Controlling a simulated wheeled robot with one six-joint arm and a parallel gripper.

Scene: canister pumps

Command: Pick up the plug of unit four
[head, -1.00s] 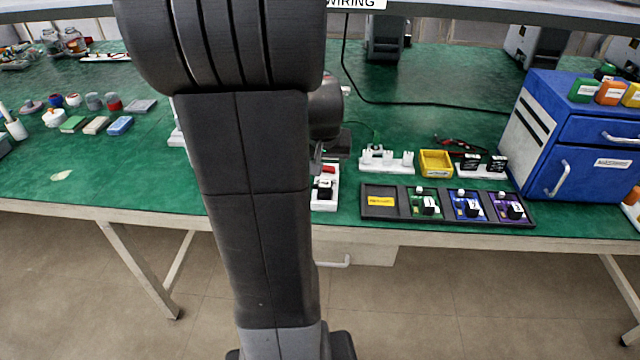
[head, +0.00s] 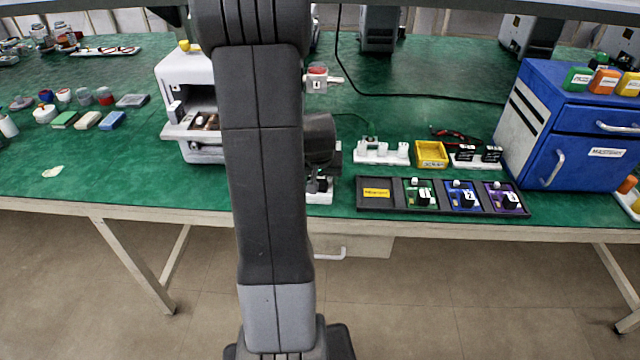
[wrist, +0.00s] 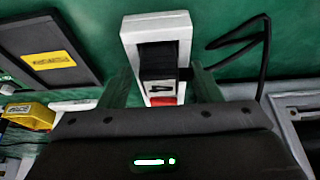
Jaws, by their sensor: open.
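The black plug marked 4 (wrist: 158,62) sits in a white socket block (wrist: 130,32) on the green bench, in the wrist view. A red part (wrist: 163,100) shows on the block just below the plug. A black cord (wrist: 262,50) loops over the bench to the right of the block. My gripper (wrist: 161,84) is open, with one finger on each side of the plug and block. Whether the fingers touch the plug cannot be told. In the head view my gripper (head: 319,184) is low over the socket block (head: 320,198), and the plug is hidden there.
A dark tray (head: 375,207) with several bays, units 1, 2 and 3 standing in some, lies to the right. Behind it are a white rack (head: 381,158), a yellow bin (head: 432,155) and a blue cabinet (head: 555,135). A white machine (head: 190,70) stands left.

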